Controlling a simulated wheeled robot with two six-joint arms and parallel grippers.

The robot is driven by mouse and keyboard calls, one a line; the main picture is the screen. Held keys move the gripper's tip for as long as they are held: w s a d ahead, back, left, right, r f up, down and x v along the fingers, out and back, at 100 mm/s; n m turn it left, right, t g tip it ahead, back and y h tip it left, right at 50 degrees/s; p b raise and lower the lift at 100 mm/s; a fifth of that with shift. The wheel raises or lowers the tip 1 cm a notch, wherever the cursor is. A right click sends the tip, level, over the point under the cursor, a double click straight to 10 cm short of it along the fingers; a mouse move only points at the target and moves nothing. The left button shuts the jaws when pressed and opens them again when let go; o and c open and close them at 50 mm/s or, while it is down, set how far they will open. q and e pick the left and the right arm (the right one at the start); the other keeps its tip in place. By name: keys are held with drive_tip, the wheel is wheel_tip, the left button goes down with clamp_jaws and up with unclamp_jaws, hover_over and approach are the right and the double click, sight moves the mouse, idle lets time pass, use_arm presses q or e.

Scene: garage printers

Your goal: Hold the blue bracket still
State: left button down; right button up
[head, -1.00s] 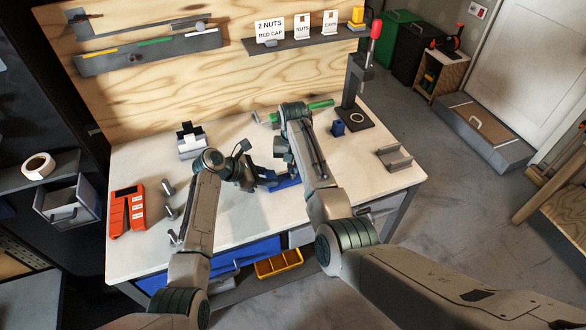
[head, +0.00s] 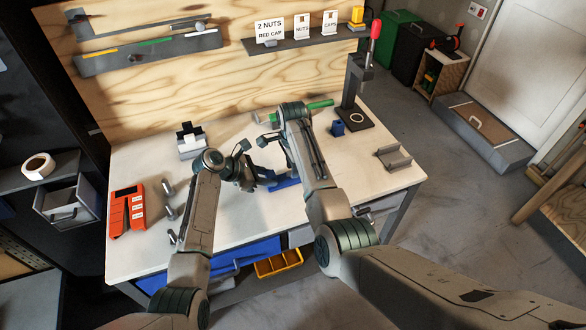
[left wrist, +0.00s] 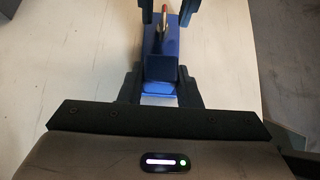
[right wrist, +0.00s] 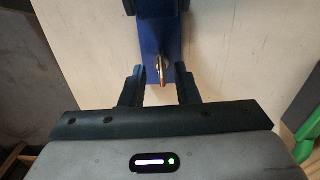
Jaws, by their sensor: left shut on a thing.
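The blue bracket (head: 286,182) lies on the white bench top between my arms. My left gripper (head: 260,180) is shut on its near end; in the left wrist view the dark fingers (left wrist: 160,84) press on both sides of the bracket (left wrist: 160,66). My right gripper (head: 276,150) is just behind and above the bracket. In the right wrist view its fingers (right wrist: 160,88) stand apart, around the bracket's end (right wrist: 155,40), with no clear contact. A small shiny reddish-tipped piece (right wrist: 162,68) shows at the bracket. My right arm partly hides the bracket in the head view.
A grey holder (head: 191,143) stands behind. A small blue block (head: 338,128), a red-handled press (head: 362,70) and a grey channel (head: 393,157) are to the right. The front right bench top is clear.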

use_arm(q)
drive_tip(key=shift+s+f, duration=0.1)
drive_tip(key=shift+f, duration=0.1)
use_arm(e)
drive_tip(key=shift+f, duration=0.1)
wheel_tip(320, 180, up, 12)
idle(0.4)
use_arm(q)
drive_tip(key=c, duration=1.3)
unclamp_jaws()
drive_tip(key=o, duration=0.3)
drive_tip(key=shift+o, duration=0.2)
drive_tip(key=shift+r, duration=0.1)
drive_tip(key=v, duration=1.2)
